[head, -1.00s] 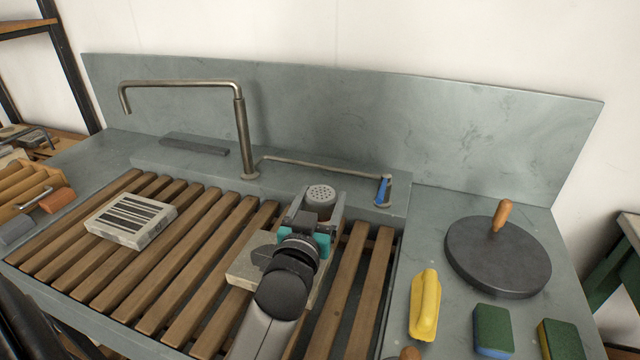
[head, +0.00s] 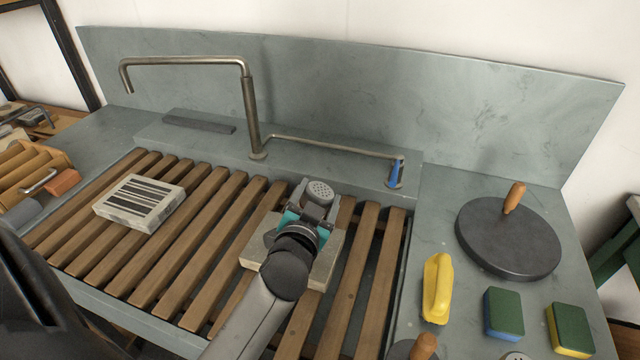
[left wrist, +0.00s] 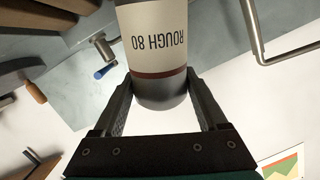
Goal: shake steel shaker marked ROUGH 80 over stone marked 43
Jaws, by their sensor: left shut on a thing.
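The steel shaker (head: 319,189), with a perforated grey top, is held in my left gripper (head: 316,204). In the left wrist view the shaker (left wrist: 155,40) sits between both fingers, and its pale label reads ROUGH 80, appearing upside down. A pale stone (head: 318,271) lies on the slatted rack beneath my left gripper and forearm, which cover much of it; no number is readable on it. Another stone (head: 122,214) with dark stripes on top lies on the slats at the left; no number is readable there either. My right gripper is not in view.
A tap (head: 249,110) stands behind the wooden slats (head: 205,245), with a blue-handled lever (head: 395,174) to its right. A round dark disc (head: 490,250) with a wooden handle, a yellow object (head: 437,287) and two sponges (head: 503,312) lie on the right counter.

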